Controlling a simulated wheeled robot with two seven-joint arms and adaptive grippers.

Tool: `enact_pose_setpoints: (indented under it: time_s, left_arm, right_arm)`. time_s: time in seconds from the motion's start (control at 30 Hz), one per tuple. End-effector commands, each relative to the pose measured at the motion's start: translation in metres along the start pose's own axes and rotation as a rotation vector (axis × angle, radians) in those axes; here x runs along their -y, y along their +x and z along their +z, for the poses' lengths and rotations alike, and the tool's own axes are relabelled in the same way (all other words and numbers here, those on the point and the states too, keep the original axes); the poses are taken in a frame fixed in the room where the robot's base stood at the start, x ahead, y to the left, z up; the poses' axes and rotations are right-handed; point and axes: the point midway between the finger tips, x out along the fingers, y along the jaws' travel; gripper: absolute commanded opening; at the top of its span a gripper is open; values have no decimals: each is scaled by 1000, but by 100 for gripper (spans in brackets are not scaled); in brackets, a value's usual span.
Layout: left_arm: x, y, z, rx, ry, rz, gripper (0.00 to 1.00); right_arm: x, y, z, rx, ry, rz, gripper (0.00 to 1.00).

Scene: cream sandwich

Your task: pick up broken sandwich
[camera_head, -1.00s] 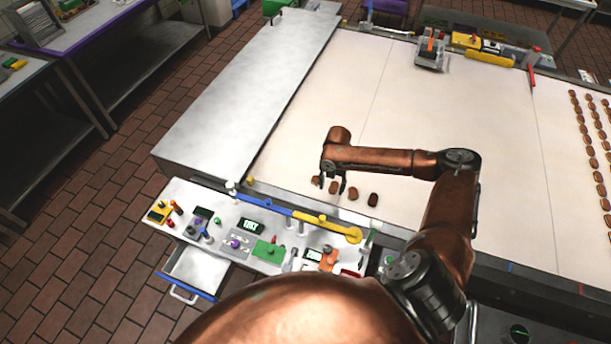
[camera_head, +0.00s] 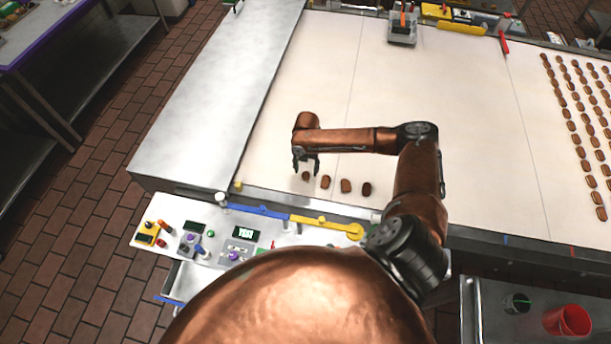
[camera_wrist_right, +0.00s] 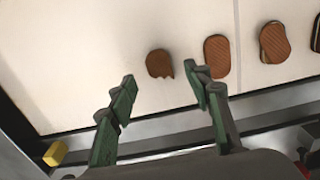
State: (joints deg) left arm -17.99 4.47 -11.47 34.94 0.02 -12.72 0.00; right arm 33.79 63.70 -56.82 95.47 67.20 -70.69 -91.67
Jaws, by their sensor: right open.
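The broken sandwich (camera_head: 305,176) is a small brown biscuit at the left end of a short row on the white belt. In the right wrist view the broken sandwich (camera_wrist_right: 159,65) has a jagged bite on its lower edge. My right gripper (camera_head: 306,168) is open and points down just over it. In the right wrist view my right gripper's green-padded fingers (camera_wrist_right: 161,82) stand apart, with the broken sandwich beyond the tips, in line with the gap between them. Nothing is held. My left gripper is out of view.
Whole sandwiches (camera_head: 346,186) lie to the right in the row; the nearest whole one (camera_wrist_right: 217,56) is close to the right finger. The belt's metal edge and a control panel (camera_head: 190,237) lie in front. Several more rows (camera_head: 575,110) lie far right. A red bucket (camera_head: 567,321) is lower right.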

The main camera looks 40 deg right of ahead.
Motion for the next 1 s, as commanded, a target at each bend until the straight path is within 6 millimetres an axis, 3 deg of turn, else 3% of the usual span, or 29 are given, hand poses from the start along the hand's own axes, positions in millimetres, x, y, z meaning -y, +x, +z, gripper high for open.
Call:
enact_pose_setpoints:
  time_s: [0.23,0.4,0.53,1.0]
  left_arm:
    - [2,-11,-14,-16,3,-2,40]
    - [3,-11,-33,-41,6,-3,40]
    - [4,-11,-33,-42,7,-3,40]
    - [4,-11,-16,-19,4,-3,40]
  right_arm:
    - [-1,33,-1,-1,2,-2,46]
    - [0,38,0,1,2,-2,46]
    - [0,38,0,0,3,-2,46]
    - [1,38,0,0,4,-2,16]
